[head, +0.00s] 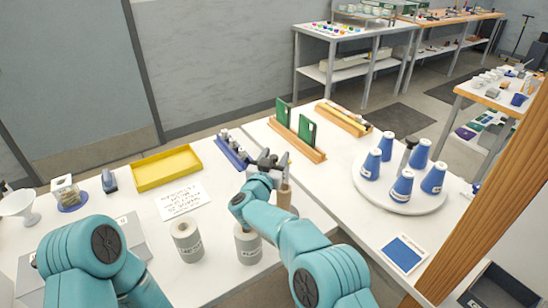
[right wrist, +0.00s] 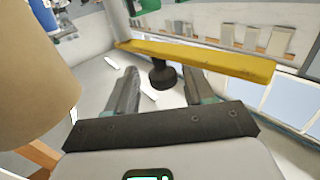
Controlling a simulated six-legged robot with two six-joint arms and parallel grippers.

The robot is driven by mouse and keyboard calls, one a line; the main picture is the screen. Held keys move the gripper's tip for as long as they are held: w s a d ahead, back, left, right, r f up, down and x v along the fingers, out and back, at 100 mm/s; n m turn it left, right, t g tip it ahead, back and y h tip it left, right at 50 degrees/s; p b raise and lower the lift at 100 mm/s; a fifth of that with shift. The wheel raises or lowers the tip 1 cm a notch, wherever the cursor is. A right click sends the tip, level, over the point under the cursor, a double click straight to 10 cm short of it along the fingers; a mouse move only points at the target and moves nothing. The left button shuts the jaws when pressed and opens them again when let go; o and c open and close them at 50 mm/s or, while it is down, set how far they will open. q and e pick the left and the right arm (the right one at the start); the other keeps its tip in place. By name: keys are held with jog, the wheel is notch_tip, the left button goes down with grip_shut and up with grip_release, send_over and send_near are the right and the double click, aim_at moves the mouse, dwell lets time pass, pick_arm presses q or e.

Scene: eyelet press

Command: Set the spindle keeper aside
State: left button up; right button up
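My right gripper (head: 268,162) is above the middle of the near table. In the right wrist view its two dark fingers (right wrist: 160,95) stand apart with nothing clamped between them. A dark round knob (right wrist: 163,75) shows beyond the fingertips, in line with the gap; I cannot tell whether it is the spindle keeper. In the head view a dark-topped grey spindle (head: 405,155) stands among several blue cones (head: 372,164) on a round white turntable (head: 390,195), well right of my right gripper. My left arm is at lower left; its gripper is out of frame.
A tan post (head: 284,197) stands close beside my right gripper and looms large in the right wrist view (right wrist: 35,85). Two labelled grey cylinders (head: 187,243) stand nearer. A yellow tray (head: 166,168), a white note (head: 182,201) and a wooden rack with green boards (head: 306,131) lie around.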

jog(key=shift+a+r, duration=0.1)
jog(key=shift+a, duration=0.05)
jog(key=shift+r, duration=0.4)
notch_tip(320, 180, up, 8)
jog(key=shift+r, duration=0.15)
notch_tip(320, 180, up, 11)
jog(key=p, duration=0.3)
send_over(274, 157)
